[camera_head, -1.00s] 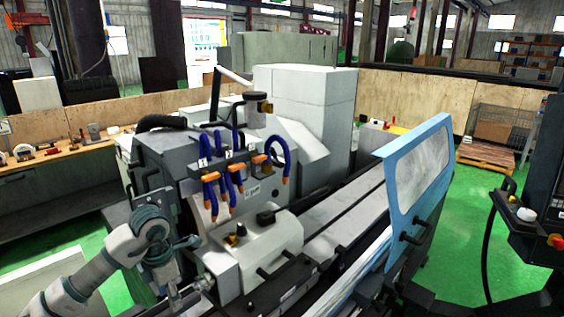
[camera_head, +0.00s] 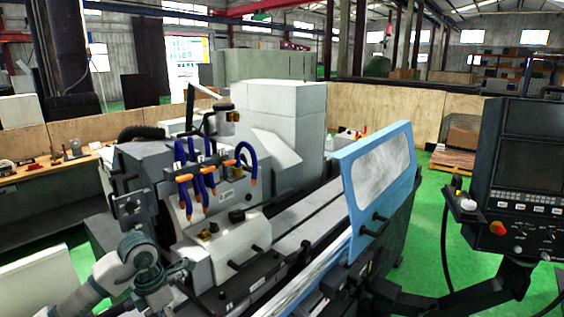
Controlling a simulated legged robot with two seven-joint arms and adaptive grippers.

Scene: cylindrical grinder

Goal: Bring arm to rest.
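My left arm (camera_head: 105,275) comes in at the lower left, grey with teal joints. It is bent in front of the left end of the cylindrical grinder (camera_head: 240,205). The gripper end of this arm (camera_head: 158,290) points down near the bottom edge. Its fingers are small and partly hidden or cut off, so I cannot tell whether they are open or shut. I see nothing held there. My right arm and gripper are not in view.
The grinder's blue-framed guard door (camera_head: 350,200) stands in the middle right. A black control panel (camera_head: 515,190) on a bracket is at the right. A workbench (camera_head: 40,180) with small parts is at the left. Green floor (camera_head: 430,225) lies between door and panel.

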